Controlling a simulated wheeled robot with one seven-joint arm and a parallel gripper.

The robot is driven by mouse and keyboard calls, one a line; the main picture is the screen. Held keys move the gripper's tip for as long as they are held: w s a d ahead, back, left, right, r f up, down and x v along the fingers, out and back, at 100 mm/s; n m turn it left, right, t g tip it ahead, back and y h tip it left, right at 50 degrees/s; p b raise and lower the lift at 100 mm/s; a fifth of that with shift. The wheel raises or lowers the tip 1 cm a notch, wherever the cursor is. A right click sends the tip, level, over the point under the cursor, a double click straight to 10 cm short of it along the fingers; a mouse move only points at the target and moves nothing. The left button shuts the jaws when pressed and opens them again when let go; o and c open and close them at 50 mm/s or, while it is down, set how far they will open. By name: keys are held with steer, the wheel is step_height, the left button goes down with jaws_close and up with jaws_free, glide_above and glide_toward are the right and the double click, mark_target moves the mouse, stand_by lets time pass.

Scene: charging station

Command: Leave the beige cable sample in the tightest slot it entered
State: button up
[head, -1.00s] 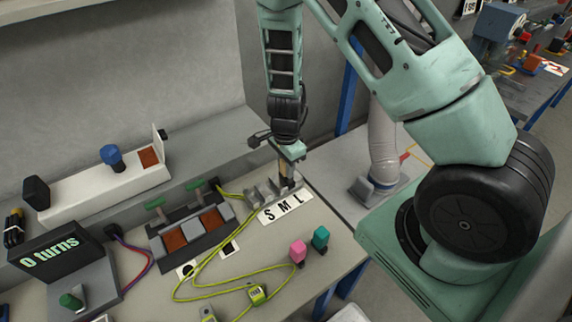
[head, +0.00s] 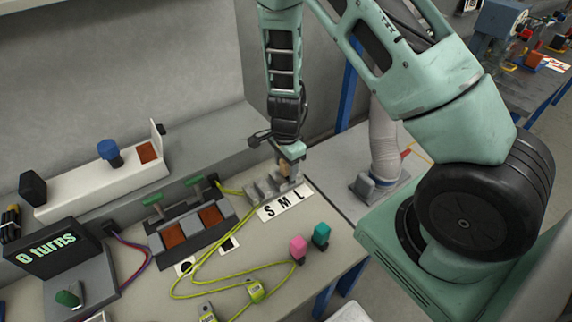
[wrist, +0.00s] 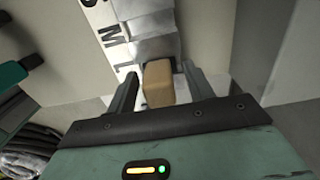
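The beige cable sample (wrist: 158,84) stands at the end of the grey slot block (wrist: 152,48), level with the letter L, in the wrist view. How deep it sits in the slot is hidden. In the head view the sample (head: 283,168) shows just under my gripper, over the right end of the slot block (head: 264,187). My gripper (wrist: 161,76) has one finger on each side of the sample, with narrow gaps between, so it looks open around it. The label plate (head: 285,204) reads S, M, L from left to right.
Left of the slot block is a dark fixture (head: 190,228) with green handles. A yellow-green cable (head: 215,292) loops over the bench front. Pink (head: 298,247) and teal (head: 320,235) blocks stand near the right edge. A display (head: 45,252) reads "0 turns".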

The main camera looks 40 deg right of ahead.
step_height(320, 180, up, 17)
steer(key=p, duration=0.1)
steer(key=shift+r, duration=0.2)
stand_by(0.3)
stand_by(0.3)
steer(key=s+a+r+n, duration=0.4)
steer(key=s+a+n, duration=0.5)
steer(key=s+n, duration=0.2)
steer(key=s+a+r+n, duration=0.5)
steer(key=s+a+n, duration=0.4)
steer(key=n, duration=0.5)
steer(key=s, duration=0.2)
steer(key=shift+s+a+n+y, duration=0.3)
steer(key=shift+s+a, duration=0.1)
steer(key=shift+r, duration=0.1)
